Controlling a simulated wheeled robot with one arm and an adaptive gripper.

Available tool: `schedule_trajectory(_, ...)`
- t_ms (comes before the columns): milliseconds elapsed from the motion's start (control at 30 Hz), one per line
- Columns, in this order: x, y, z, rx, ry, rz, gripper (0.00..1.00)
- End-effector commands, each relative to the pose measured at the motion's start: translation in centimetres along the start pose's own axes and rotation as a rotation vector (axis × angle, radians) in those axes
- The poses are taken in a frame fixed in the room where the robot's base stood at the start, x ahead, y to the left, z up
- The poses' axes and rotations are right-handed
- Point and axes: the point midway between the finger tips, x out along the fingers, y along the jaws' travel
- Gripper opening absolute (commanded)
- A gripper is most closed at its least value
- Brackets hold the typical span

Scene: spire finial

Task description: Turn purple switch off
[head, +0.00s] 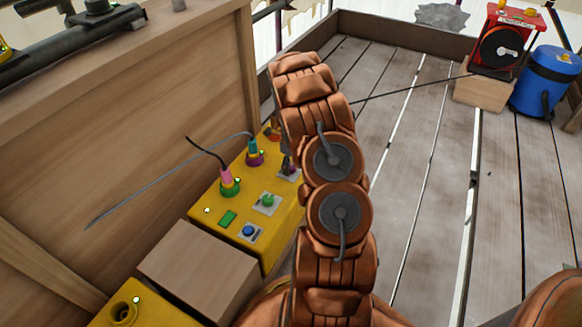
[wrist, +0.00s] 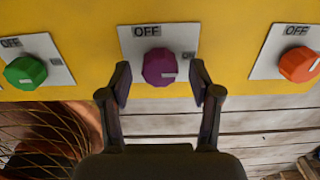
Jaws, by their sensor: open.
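The purple switch (head: 285,171) is a knob on a white plate on the yellow control box (head: 205,203). In the head view it is mostly hidden by my arm. In the wrist view the purple switch (wrist: 159,68) is upper centre, with "OFF" printed above and left of it and a second label at its right. The white mark on the knob points to the right. My gripper (wrist: 161,84) is open, with one finger on each side of the knob. The fingers look close to the knob, with a gap on both sides.
A green knob (wrist: 25,72) is to the left and an orange knob (wrist: 299,65) to the right. Plugs with cables, a pink one (head: 227,176) among them, rise from the box. A wooden block (head: 200,270) stands beside it. A wooden wall (head: 120,130) is behind.

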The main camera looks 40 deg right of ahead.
Motion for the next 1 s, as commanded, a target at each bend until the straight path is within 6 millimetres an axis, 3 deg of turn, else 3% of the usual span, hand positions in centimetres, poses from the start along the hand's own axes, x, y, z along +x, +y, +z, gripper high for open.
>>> schedule_trajectory(300,0.48,-0.01,0.02,0.0,-0.001,0.0,0.63)
schedule_trajectory(867,0.48,-0.01,0.04,0.0,-0.001,-0.001,0.05)
schedule_trajectory(1000,0.46,-0.01,0.05,-0.004,-0.001,-0.001,0.03)
